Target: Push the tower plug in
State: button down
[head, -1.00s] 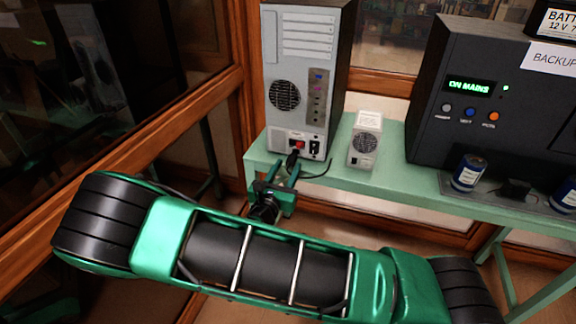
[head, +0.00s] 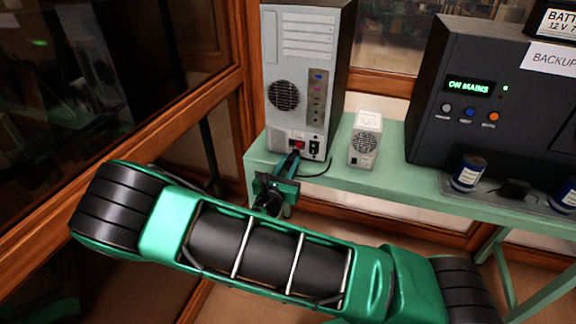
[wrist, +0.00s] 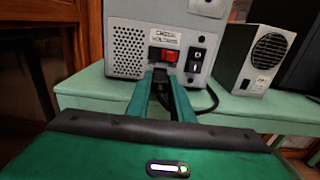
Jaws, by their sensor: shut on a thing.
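The tower (head: 300,80) is a grey computer case standing at the left end of the green bench, its back panel facing me. Low on the panel are a red fitting (wrist: 163,55) and, to its right, a black fitting (wrist: 196,66) with a white mark. My gripper (head: 290,165) is in front of the panel, just below the red fitting. Its green fingers are shut on the black tower plug (wrist: 160,84), which is mostly hidden between them. I cannot tell whether the plug touches the panel. Its black cable (wrist: 213,98) curves off to the right.
A small grey box with a fan grille (head: 365,142) stands right of the tower. A large dark backup unit (head: 480,100) is farther right, with blue cans (head: 468,173) before it. Wood-framed glass (head: 190,100) lies close on the left. Bare green bench (head: 400,180) lies between.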

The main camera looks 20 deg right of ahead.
jog(key=shift+x, duration=1.3)
jog(key=c, duration=1.6)
grip_release()
jog(key=shift+w, duration=0.15)
jog(key=shift+o, duration=0.2)
jog(key=v, duration=1.1)
jog(key=shift+w, duration=0.1)
